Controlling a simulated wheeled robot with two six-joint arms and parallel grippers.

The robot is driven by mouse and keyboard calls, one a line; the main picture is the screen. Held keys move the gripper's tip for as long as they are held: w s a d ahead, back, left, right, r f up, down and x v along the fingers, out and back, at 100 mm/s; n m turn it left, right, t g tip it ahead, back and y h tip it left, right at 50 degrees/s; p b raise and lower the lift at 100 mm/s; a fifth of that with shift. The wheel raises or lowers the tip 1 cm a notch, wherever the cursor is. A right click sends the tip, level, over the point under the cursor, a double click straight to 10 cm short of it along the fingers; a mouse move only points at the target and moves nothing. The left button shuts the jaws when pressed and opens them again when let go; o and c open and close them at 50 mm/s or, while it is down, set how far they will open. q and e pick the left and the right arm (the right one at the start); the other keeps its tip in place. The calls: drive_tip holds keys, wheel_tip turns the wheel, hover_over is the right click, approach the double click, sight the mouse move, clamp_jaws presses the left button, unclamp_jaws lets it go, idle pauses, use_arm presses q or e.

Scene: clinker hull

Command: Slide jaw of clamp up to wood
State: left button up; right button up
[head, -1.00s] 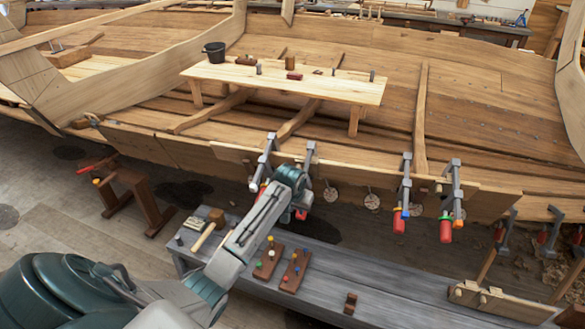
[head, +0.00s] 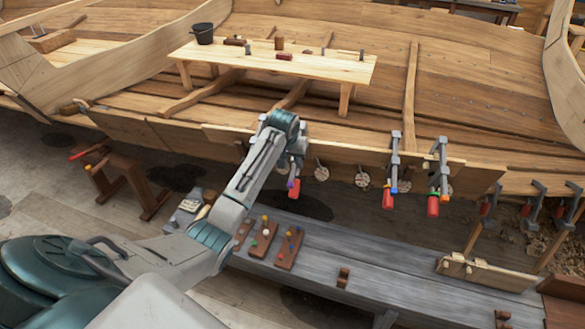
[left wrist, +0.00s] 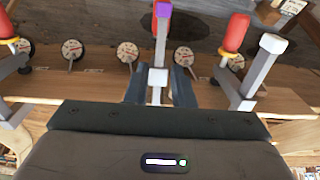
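In the left wrist view, a grey bar clamp (left wrist: 161,45) with a purple end stands between the two dark fingers of my left gripper (left wrist: 158,83). The fingers are apart, one on each side of the bar, with gaps showing. A grey jaw block (left wrist: 158,77) on the bar lies between them, close to the wooden plank (left wrist: 85,84). In the head view, this clamp's red and purple handle (head: 293,187) hangs below the hull's plank edge (head: 345,152); my wrist hides the fingers and the clamp's upper part. My right gripper is not in view.
Other clamps with red handles (head: 390,196) (head: 433,204) hang along the same plank edge. In the wrist view, neighbouring clamps (left wrist: 245,80) flank my gripper closely. Round tags (head: 321,173) hang beneath the plank. A grey bench (head: 350,262) with peg blocks stands below.

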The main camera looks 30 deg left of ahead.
sight(293, 166)
use_arm(q)
drive_tip(key=shift+b+x, duration=1.9)
drive_tip(key=shift+x, duration=2.05)
drive_tip(key=shift+c, duration=0.4)
drive_tip(key=shift+w+a+r+b, duration=0.25)
drive_tip(key=shift+w+b, duration=0.05)
drive_tip(key=shift+w, duration=0.35)
drive_tip(key=shift+w+a+r, duration=0.1)
drive_tip(key=shift+w+r, duration=0.1)
drive_tip(key=shift+r, duration=0.1)
drive_tip(key=shift+w+r, duration=0.25)
drive_tip(key=shift+r, duration=0.05)
drive_tip(key=shift+w+a+r, duration=0.1)
drive_tip(key=shift+w+a, duration=0.05)
drive_tip(key=shift+w, duration=0.1)
drive_tip(key=shift+w+a+r, duration=0.1)
drive_tip(key=shift+w+r, duration=0.1)
drive_tip(key=shift+w, duration=0.1)
